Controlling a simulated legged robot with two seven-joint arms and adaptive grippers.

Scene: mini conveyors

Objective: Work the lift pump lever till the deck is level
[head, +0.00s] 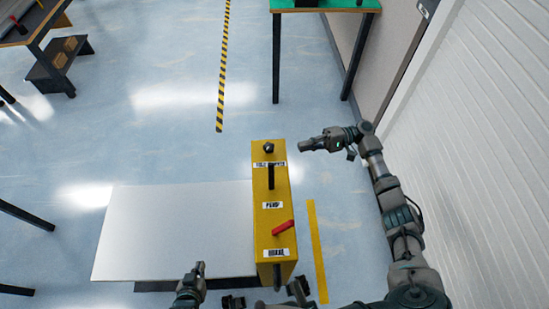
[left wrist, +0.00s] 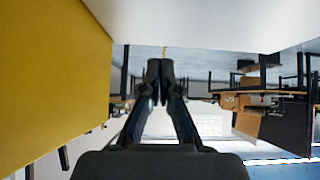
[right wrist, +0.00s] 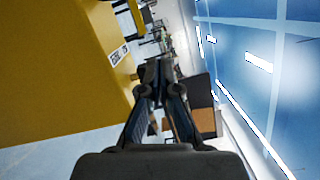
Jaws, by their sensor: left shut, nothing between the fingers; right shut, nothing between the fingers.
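The yellow lift console (head: 260,215) stands at the right end of the pale grey deck (head: 170,230). A red handle (head: 283,227) lies slanted by the lower label, apparently BRAKE. I cannot tell whether the deck is level. My left gripper (head: 201,266) is shut and empty by the deck's near edge, left of the console. My right gripper (head: 303,145) is shut and empty, right of the console's far end, apart from the levers. The console's yellow side fills the left of the right wrist view (right wrist: 60,70).
A black knob (head: 268,148) sits at the console's far end. A yellow floor stripe (head: 317,250) runs right of the console, and a white ribbed wall (head: 490,130) stands further right. A green-topped table (head: 325,5) is at the back. The floor beyond the deck is clear.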

